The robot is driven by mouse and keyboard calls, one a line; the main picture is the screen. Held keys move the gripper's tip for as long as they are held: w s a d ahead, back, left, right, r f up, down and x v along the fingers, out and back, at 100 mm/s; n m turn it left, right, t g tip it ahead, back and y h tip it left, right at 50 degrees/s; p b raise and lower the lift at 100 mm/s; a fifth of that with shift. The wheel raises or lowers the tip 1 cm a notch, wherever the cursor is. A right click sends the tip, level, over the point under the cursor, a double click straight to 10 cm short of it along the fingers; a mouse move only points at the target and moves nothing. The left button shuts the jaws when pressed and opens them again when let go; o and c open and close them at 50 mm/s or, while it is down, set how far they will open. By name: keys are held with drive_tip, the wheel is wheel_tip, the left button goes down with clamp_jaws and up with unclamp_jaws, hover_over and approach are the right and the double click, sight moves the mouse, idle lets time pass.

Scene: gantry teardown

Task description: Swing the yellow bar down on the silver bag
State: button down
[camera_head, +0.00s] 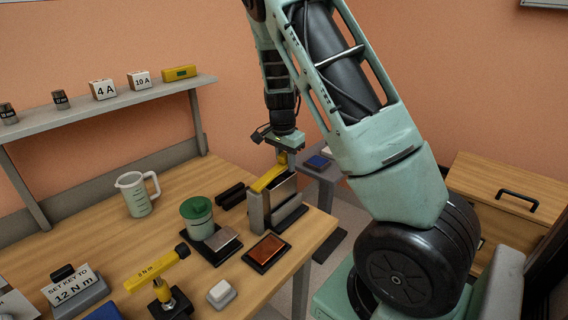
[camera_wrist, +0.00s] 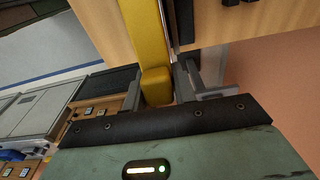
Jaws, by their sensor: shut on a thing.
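The yellow bar (camera_head: 267,179) spans the top of a grey upright holder near the table's right end. A flat silver panel (camera_head: 283,193), which looks like the silver bag, stands upright in the holder just below the bar; whether they touch is unclear. My gripper (camera_head: 287,161) is at the bar's far right end, shut on it from above. In the wrist view the yellow bar (camera_wrist: 151,45) runs up from between my fingers. The silver bag cannot be made out there.
A green-lidded jar (camera_head: 197,217), an orange-brown tile (camera_head: 267,250) and a black block (camera_head: 231,195) are close to the holder. A yellow torque wrench (camera_head: 157,270) stands front left. A beaker (camera_head: 135,194) is behind. Bare wood lies between beaker and wrench.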

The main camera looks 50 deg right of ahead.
drive_tip(key=shift+d+f+y+b, duration=0.1)
drive_tip(key=shift+f+y+b, duration=0.2)
drive_tip(key=shift+f, duration=0.2)
drive_tip(key=c, duration=1.2)
unclamp_jaws()
wheel_tip(320, 180, up, 17)
drive_tip(key=b, duration=0.1)
drive_tip(key=shift+a+r, duration=0.2)
drive_tip(key=shift+a, duration=0.15)
